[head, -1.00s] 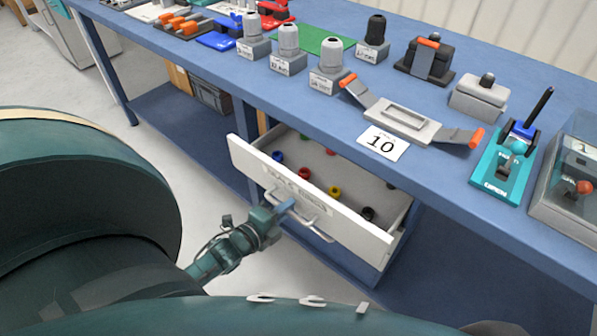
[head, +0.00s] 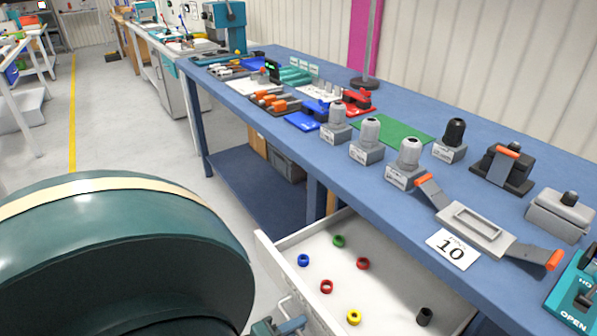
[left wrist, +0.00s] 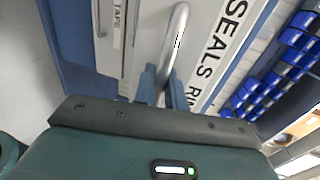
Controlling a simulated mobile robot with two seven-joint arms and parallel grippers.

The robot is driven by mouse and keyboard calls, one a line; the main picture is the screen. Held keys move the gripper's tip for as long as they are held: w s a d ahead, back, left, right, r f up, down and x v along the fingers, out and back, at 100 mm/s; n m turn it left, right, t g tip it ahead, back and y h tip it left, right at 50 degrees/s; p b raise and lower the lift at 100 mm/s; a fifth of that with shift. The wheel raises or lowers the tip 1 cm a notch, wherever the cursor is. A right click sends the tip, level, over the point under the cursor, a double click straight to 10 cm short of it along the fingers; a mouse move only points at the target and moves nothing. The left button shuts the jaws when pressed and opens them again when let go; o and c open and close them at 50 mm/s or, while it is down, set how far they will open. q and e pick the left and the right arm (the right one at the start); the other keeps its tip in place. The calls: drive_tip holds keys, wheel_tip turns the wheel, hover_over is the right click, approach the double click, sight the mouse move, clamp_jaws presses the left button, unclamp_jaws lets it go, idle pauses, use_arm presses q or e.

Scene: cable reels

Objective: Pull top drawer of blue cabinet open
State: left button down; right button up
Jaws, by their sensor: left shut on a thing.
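The top drawer (head: 395,281) stands well out from under the blue bench, with a pale interior holding small coloured rings. My left gripper (head: 280,326) shows only partly at the bottom edge of the head view, at the drawer front. In the left wrist view my gripper's fingers (left wrist: 164,90) are shut on the silver drawer handle (left wrist: 177,40). Beside it, the drawer front's label (left wrist: 222,50) reads "SEALS" and part of another word. A second front with a "TAPE" label (left wrist: 119,25) lies next to it. Most of the cabinet body is hidden. My right gripper is not in view.
The blue bench top (head: 300,135) carries several fittings, clamps and a "10" card (head: 453,250). A grey crate (head: 287,165) sits on the shelf below. Blue bins (left wrist: 290,60) show at right in the wrist view. Open floor (head: 150,130) lies left of the bench.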

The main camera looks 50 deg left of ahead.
use_arm(q)
drive_tip(key=c, duration=1.6)
unclamp_jaws()
drive_tip(key=shift+o, duration=0.2)
drive_tip(key=v, duration=1.3)
drive_tip(key=shift+b, duration=0.3)
drive_tip(key=shift+s, duration=0.2)
